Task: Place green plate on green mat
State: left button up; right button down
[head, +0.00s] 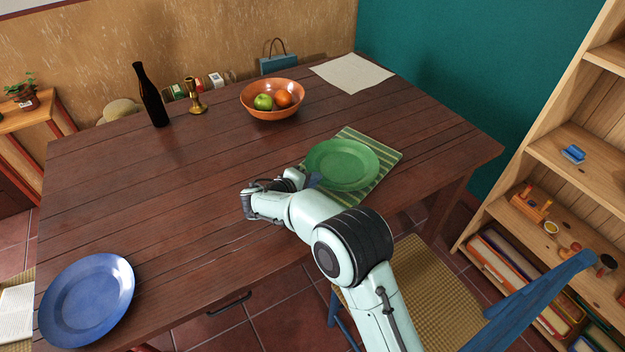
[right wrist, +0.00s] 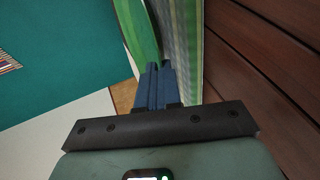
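The green plate (head: 343,164) lies upright over the green striped mat (head: 385,170) near the table's right front side. Mat shows around it at the right, back and front; I cannot tell whether its whole underside touches. My right gripper (head: 314,181) reaches to the plate's left rim. In the right wrist view its blue fingers (right wrist: 159,84) are close together at the plate's edge (right wrist: 145,38), seemingly pinching the rim; the striped mat (right wrist: 182,35) shows beside it. My left gripper is out of view.
A blue plate (head: 88,300) lies at the table's front left corner. A fruit bowl (head: 271,111), a brass candlestick (head: 195,97), a dark bottle (head: 150,98) and a paper sheet (head: 350,73) stand or lie further back. A chair (head: 440,290) is at the front. The table's middle is clear.

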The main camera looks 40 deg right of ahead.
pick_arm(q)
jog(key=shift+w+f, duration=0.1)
pick_arm(e)
jog(key=c, duration=1.6)
grip_release()
jog(key=shift+f, duration=0.1)
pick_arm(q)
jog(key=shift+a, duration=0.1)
pick_arm(e)
jog(key=shift+a+r, duration=0.3)
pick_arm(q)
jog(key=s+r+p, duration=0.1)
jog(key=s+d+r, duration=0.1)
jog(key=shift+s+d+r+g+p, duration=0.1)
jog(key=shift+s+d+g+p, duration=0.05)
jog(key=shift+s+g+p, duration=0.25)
pick_arm(e)
jog(key=v, duration=1.1)
jog(key=shift+s+a, duration=0.15)
